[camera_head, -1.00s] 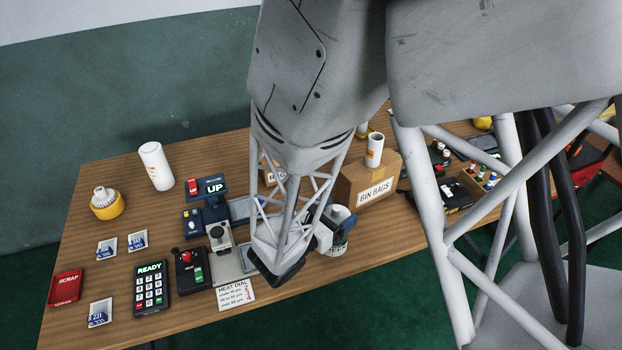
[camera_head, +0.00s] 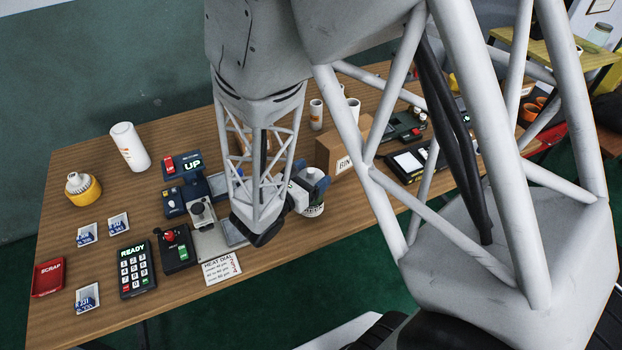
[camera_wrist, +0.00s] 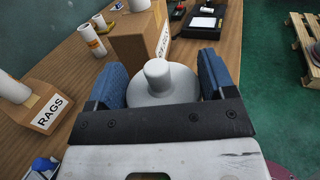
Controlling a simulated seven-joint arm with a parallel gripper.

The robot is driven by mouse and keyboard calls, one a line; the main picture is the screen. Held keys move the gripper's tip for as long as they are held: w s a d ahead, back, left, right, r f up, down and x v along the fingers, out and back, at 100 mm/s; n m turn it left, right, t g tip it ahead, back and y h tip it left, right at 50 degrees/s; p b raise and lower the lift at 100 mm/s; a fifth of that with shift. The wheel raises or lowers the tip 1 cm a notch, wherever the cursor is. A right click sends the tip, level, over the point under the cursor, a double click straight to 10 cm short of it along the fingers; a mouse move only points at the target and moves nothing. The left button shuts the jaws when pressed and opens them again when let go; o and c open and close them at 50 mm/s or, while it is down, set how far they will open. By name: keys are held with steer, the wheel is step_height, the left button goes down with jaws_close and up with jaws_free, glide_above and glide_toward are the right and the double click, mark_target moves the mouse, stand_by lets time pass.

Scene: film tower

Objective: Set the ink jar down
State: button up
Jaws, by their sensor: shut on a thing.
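The ink jar (camera_wrist: 158,83) fills the middle of the wrist view as a pale grey, round-topped thing with a knob. My gripper (camera_wrist: 164,76) is shut on it, one blue finger pad on each side.
The BIN BAGS box (camera_head: 330,152) stands just behind the jar, and the RAGS box (camera_wrist: 45,105) shows in the wrist view. A press-like machine (camera_head: 203,214) and the HEAT DIAL card (camera_head: 221,268) lie left. The wooden table (camera_head: 75,160) ends close by; green floor lies beyond.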

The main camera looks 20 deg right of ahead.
steer(key=shift+f, duration=1)
steer(key=o, duration=1.8)
steer(key=shift+c, duration=0.2)
steer(key=v, duration=1.2)
